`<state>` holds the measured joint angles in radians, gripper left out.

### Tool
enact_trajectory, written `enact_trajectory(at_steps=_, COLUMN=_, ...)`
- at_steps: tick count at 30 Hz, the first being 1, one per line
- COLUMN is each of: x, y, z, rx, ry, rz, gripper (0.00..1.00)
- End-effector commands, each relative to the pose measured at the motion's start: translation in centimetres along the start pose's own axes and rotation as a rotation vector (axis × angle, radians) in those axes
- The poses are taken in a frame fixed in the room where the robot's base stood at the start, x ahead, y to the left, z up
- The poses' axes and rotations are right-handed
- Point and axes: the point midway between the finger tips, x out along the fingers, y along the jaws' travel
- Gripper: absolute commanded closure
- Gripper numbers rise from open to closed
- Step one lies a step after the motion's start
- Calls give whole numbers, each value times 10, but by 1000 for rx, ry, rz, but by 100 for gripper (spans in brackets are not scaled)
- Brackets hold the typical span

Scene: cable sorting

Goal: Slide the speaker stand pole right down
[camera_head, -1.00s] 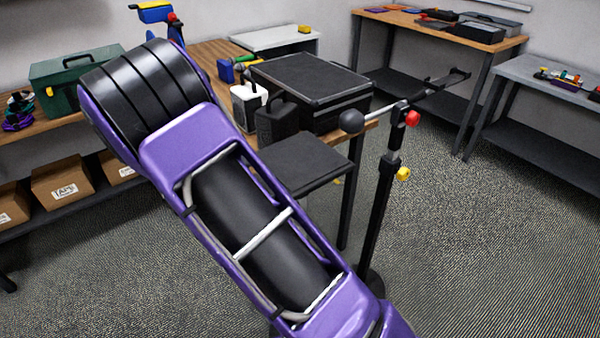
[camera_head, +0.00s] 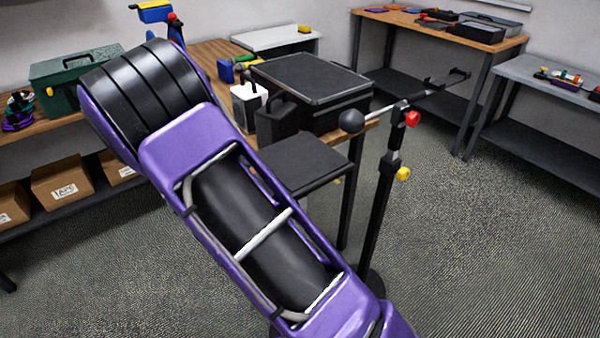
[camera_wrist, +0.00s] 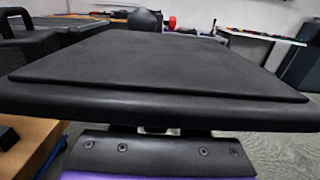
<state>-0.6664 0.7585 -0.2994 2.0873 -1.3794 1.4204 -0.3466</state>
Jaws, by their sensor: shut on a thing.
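The speaker stand's flat black top plate (camera_head: 308,160) shows in the head view just beyond my purple arm. It fills the middle of the wrist view (camera_wrist: 160,65), close up and seen nearly edge-on. My gripper (camera_wrist: 157,131) is right below the plate's near edge. It is shut on a dark part under the plate, apparently the speaker stand pole. Most of this grip is hidden under the plate. My arm hides the gripper, the lower pole and the stand's base in the head view.
A black boom stand (camera_head: 384,205) with red and yellow knobs stands close on the right. Its ball-ended boom reaches towards the plate. Behind are a wooden table with a black case (camera_head: 310,82) and black speaker (camera_head: 278,122). Carpet on the right is clear.

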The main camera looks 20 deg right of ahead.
Motion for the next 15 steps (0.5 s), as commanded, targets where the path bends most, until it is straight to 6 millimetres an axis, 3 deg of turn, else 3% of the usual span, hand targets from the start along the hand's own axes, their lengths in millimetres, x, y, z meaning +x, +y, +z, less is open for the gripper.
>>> enact_trajectory(at_steps=8, x=0, y=0, z=-4, rx=0, ry=-1, rz=1, gripper=100)
enact_trajectory(at_steps=15, x=0, y=0, z=-46, rx=-6, ry=-1, rz=1, gripper=100)
